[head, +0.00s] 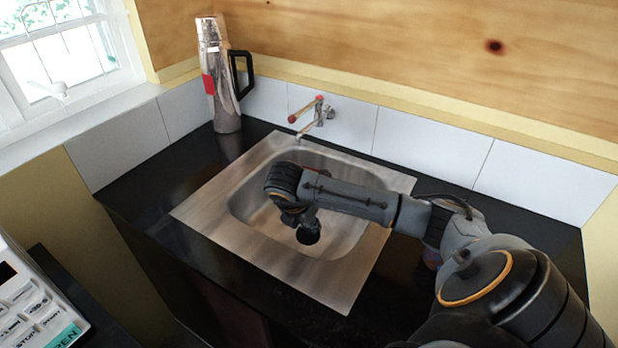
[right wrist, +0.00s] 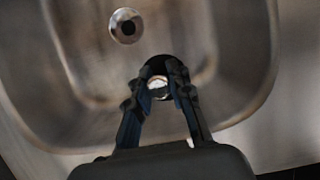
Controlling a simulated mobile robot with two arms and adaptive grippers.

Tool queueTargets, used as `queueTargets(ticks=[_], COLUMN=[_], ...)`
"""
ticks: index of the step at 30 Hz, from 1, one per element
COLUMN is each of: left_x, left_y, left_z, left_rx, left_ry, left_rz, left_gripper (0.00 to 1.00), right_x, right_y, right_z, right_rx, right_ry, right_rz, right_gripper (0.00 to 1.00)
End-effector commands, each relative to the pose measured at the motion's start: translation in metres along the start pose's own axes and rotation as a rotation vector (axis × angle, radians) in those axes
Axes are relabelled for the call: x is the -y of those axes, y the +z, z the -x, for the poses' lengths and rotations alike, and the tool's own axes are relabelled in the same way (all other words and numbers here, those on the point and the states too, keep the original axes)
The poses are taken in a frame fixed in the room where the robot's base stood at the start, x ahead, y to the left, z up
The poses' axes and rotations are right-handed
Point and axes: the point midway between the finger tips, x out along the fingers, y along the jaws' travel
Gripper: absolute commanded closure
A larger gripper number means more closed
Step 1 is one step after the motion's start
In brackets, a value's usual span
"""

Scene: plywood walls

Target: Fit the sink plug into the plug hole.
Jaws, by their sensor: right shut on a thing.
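My right gripper (head: 302,216) hangs over the sink basin (head: 352,236), its arm coming in from the right. In the right wrist view my right gripper (right wrist: 160,92) is shut on the sink plug (right wrist: 157,68), a dark round piece with a shiny metal part between the fingertips. The plug also shows as a dark disc (head: 308,235) under the gripper in the head view. The round metal plug hole (right wrist: 126,26) lies ahead and slightly left of the plug in the right wrist view, apart from it. My arm appears to hide the hole in the head view. My left gripper is out of view.
A tap (head: 318,112) with red-ended handles stands behind the sink. A tall metal flask (head: 221,85) with a black handle stands at the back left of the black worktop (head: 140,190). A white appliance (head: 35,305) is at the lower left.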

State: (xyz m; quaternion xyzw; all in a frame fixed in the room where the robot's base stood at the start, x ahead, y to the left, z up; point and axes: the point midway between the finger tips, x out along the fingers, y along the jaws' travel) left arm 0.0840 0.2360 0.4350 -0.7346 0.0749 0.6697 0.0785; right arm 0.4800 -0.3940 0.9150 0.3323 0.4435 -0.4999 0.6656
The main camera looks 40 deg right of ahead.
Motion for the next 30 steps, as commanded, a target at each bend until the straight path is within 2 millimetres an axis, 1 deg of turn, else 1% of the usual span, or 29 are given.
queueTargets(ticks=[1,3,6,9,15,19,26,30], left_x=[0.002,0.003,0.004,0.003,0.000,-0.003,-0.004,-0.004], left_y=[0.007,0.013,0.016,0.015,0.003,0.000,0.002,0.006], left_z=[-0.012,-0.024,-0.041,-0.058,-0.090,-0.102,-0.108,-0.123], left_rx=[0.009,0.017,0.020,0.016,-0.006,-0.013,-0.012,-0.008], left_ry=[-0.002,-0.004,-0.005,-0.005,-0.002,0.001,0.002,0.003], left_rz=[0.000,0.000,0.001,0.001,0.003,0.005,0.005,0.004], left_gripper=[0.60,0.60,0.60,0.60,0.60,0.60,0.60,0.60], right_x=[-0.006,-0.014,-0.027,-0.040,-0.052,-0.057,-0.061,-0.064], right_y=[0.005,0.015,0.030,0.046,0.054,0.059,0.063,0.064], right_z=[-0.013,-0.027,-0.047,-0.065,-0.100,-0.114,-0.121,-0.135], right_rx=[0.001,0.001,0.000,0.000,-0.001,-0.002,0.000,0.000], right_ry=[0.001,0.000,0.001,0.002,0.002,0.001,0.002,0.001], right_rz=[-0.006,-0.007,-0.007,-0.008,-0.003,-0.002,-0.001,-0.003], right_gripper=[1.00,1.00,1.00,1.00,1.00,1.00,1.00,1.00])
